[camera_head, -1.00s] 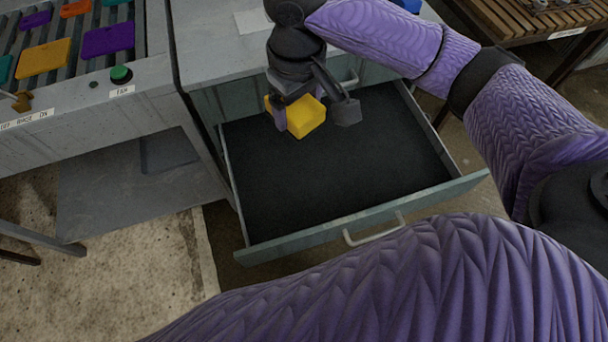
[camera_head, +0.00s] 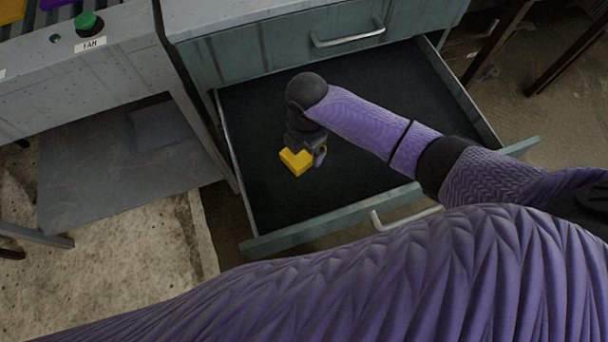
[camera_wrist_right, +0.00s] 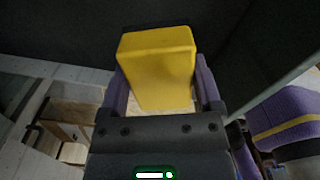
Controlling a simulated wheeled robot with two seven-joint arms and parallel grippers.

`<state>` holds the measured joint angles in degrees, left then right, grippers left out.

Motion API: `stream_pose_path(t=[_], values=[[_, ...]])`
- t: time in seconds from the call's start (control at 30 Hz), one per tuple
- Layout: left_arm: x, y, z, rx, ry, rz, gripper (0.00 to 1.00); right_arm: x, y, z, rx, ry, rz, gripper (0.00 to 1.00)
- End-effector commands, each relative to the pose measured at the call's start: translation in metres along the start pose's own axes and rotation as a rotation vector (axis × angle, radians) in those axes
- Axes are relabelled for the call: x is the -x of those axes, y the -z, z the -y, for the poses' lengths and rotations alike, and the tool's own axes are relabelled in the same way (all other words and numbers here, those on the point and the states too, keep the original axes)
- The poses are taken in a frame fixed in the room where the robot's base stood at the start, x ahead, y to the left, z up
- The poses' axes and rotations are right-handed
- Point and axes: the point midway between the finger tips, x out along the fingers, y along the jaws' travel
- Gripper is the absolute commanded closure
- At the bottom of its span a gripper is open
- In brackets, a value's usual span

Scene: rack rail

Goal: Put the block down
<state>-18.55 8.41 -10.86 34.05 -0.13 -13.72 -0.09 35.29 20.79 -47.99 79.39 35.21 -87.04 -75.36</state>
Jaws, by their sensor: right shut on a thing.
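The yellow block (camera_head: 296,162) is in my right gripper (camera_head: 304,156), inside the outline of the open drawer (camera_head: 390,110) in the head view. In the right wrist view the block (camera_wrist_right: 158,68) sits between the two purple fingers of my right gripper (camera_wrist_right: 162,85), which is shut on it. The drawer has a dark, empty floor. I cannot tell whether the block touches the floor. My left gripper is not in view; a large purple arm part crosses the bottom of the head view.
The drawer's front panel with a handle (camera_head: 408,216) stands toward me. A closed drawer (camera_head: 290,48) is above it. At the upper left is a grey bench (camera_head: 95,70) with a green button (camera_head: 88,22). Free floor room surrounds the block in the drawer.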

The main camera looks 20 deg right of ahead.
Motion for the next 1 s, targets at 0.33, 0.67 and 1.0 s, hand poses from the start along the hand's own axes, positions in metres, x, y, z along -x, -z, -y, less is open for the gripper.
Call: stream_pose_path(t=[0.33,0.67,1.0], values=[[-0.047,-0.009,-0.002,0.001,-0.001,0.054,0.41,-0.078,0.0,0.001,0.017,0.003,-0.001,0.65],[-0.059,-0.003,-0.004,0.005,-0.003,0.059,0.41,-0.099,-0.001,0.0,0.016,-0.002,0.001,0.65],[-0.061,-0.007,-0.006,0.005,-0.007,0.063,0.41,-0.103,-0.001,0.0,0.015,-0.002,0.001,0.0]])
